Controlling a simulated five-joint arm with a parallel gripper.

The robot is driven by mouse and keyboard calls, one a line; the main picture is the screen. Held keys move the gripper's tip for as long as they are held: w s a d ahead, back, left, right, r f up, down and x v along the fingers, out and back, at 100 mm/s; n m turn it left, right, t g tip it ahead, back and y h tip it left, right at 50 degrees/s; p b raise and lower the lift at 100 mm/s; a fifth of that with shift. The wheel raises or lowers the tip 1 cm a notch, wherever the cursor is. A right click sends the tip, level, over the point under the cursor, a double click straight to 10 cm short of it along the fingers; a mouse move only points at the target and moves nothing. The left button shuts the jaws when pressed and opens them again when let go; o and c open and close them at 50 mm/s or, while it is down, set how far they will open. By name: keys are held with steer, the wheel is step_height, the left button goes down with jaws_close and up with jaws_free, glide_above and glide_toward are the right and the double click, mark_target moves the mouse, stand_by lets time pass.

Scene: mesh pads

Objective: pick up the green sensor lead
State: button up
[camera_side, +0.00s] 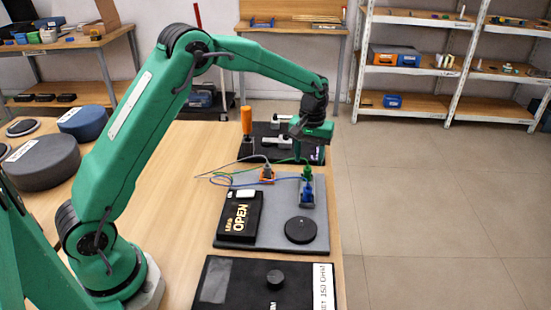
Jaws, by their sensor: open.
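The green sensor lead (307,172) has a small green plug standing near the back right corner of a grey pad. A thin lead runs left from it. My gripper (309,155) is open, just above and behind the green plug in the picture. Its fingers are small and partly lost against the dark board behind, so I cannot tell the exact gap to the plug. A blue plug (307,193) stands right in front of the green one. An orange plug (267,174) with a grey lead stands to the left.
The grey pad (270,236) carries a black box marked OPEN (240,215) and a round black disc (300,230). A black board with clamps and an orange-handled tool (246,122) lies behind. Another black panel (240,285) lies in front. Bare wooden table (185,200) is free to the left.

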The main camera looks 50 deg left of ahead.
mark_target(308, 165)
steer(key=shift+a+f, duration=0.1)
steer(key=shift+f, duration=2.4)
steer(key=c, duration=0.9)
